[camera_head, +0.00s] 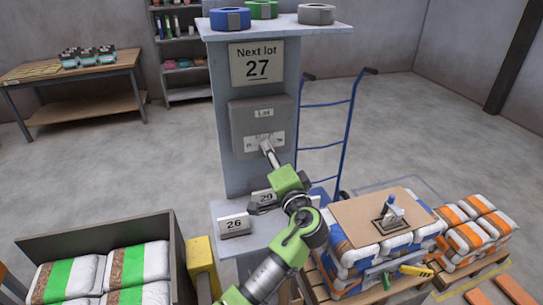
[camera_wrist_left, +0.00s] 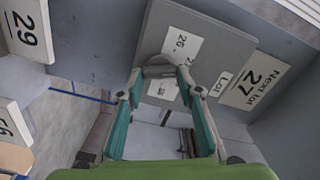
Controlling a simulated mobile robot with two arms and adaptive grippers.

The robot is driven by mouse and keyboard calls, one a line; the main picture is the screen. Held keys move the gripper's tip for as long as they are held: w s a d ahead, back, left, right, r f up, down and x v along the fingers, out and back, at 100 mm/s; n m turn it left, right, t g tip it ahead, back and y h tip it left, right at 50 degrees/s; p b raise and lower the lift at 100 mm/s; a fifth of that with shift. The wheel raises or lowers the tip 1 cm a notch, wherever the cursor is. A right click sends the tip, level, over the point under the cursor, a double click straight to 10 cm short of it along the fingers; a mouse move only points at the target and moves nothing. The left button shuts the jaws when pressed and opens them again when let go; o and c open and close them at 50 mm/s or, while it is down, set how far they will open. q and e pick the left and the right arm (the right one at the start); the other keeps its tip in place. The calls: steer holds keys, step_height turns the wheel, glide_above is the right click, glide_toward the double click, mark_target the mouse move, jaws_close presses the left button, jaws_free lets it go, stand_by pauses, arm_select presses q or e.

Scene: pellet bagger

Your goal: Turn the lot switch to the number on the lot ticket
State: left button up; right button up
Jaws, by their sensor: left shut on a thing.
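The lot ticket (camera_head: 257,64) on the grey post reads "Next lot 27"; it also shows in the left wrist view (camera_wrist_left: 255,82). Below it is the grey switch box (camera_head: 240,118) with a "Lot" label (camera_head: 264,113) and a white number plate. In the left wrist view the plate (camera_wrist_left: 181,42) shows 26, 28 and a partly hidden number. My left gripper (camera_head: 267,147) reaches up to the plate and is shut on the lot switch, whose knob is mostly hidden by the fingers (camera_wrist_left: 160,72). I cannot tell where the switch points. My right gripper is not in view.
A blue hand truck (camera_head: 345,130) stands behind. Bag stacks (camera_head: 475,230) are at right, a bag bin (camera_head: 100,240) at left.

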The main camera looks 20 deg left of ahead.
arm_select(q)
steer(key=shift+r, duration=0.15)
steer(key=o, duration=0.9)
steer(key=shift+a, duration=0.1)
steer(key=shift+o, duration=1)
steer(key=shift+w, duration=0.15)
steer(key=v, duration=1.2)
